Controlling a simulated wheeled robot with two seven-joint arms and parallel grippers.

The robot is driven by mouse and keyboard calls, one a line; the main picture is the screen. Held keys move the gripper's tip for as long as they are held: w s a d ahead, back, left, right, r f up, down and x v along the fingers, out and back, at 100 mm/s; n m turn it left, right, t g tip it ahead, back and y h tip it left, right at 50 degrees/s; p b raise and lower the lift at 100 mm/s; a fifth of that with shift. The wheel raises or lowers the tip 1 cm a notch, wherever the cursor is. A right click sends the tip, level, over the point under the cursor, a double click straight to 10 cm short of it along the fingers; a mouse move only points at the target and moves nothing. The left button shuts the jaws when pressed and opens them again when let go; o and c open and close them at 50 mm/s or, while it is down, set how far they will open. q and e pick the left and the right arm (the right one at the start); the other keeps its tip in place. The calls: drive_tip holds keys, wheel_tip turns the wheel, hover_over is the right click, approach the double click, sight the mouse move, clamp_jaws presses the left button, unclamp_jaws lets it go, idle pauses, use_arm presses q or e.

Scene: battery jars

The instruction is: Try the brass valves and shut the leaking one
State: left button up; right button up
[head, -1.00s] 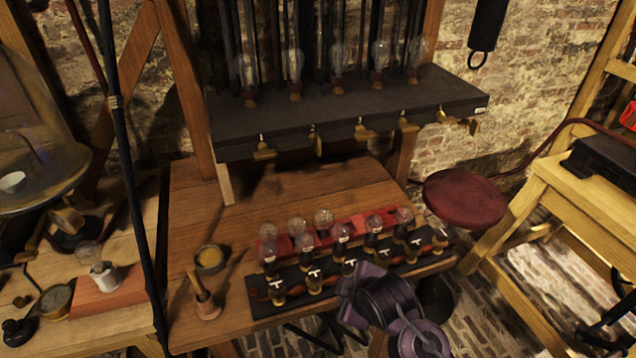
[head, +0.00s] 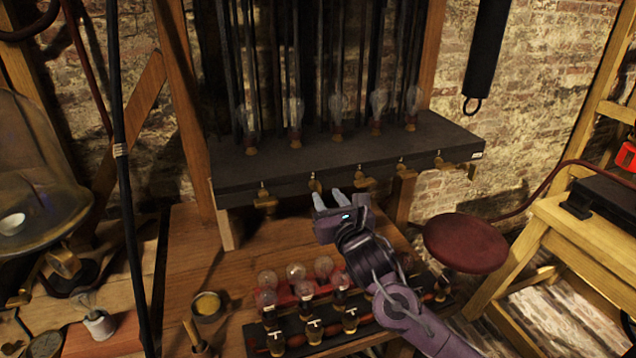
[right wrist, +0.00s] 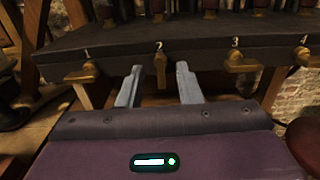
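A row of brass valves sits along the front edge of a dark shelf (head: 300,165). In the right wrist view, valve 1 (right wrist: 84,75), valve 3 (right wrist: 240,64) and valve 4 (right wrist: 305,58) have handles turned sideways. The handle of valve 2 (right wrist: 160,72) hangs straight down. My right gripper (head: 328,197) is open and empty, just in front of and below valve 2. In the right wrist view, valve 2 shows between the two fingertips (right wrist: 158,80); I see no contact. Valve 5 (head: 440,161) is at the right. My left gripper is not in view.
Glass bulbs (head: 338,104) stand on the shelf above the valves. Below, a rack (head: 262,337) of bulbs and small jars sits on the wooden bench (head: 250,243), partly hidden by my right arm. A red stool (head: 465,243) stands right of the bench.

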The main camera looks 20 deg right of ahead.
sight(320, 186)
drive_tip(key=w+p, duration=0.2)
drive_tip(key=w, duration=0.5)
drive_tip(key=shift+w+a, duration=0.1)
drive_tip(key=shift+a, duration=0.1)
clamp_jaws()
